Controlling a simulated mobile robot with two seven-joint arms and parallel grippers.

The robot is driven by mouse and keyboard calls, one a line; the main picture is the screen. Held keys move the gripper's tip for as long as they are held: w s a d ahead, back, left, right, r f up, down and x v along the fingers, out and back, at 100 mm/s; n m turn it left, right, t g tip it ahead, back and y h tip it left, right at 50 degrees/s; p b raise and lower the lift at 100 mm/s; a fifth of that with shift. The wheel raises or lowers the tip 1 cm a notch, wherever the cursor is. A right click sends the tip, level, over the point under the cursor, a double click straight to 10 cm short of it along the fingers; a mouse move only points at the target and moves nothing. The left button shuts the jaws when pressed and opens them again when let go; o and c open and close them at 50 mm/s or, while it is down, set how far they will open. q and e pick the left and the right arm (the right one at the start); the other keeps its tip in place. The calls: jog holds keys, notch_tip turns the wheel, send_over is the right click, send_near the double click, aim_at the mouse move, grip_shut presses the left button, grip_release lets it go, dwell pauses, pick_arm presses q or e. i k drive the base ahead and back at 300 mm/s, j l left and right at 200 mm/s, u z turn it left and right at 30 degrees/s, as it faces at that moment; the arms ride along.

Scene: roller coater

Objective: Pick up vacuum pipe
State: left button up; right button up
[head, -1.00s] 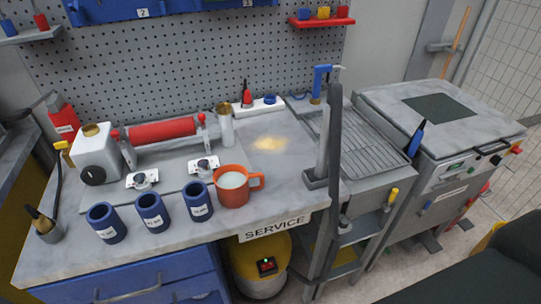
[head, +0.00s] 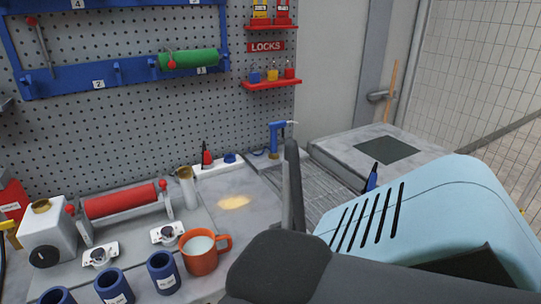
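The yellow vacuum body is not visible.
An orange mug (head: 205,250) with pale liquid and blue cups (head: 163,272) stand left of the pipe. A red roller (head: 120,201) lies behind them. A blue-handled tap (head: 277,137) and a wire rack (head: 318,185) are close behind the pipe.

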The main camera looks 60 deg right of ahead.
aim_at(286, 222)
jog(key=k+l, duration=0.4)
jog(key=l, duration=0.15)
jog(key=k+l, duration=0.45)
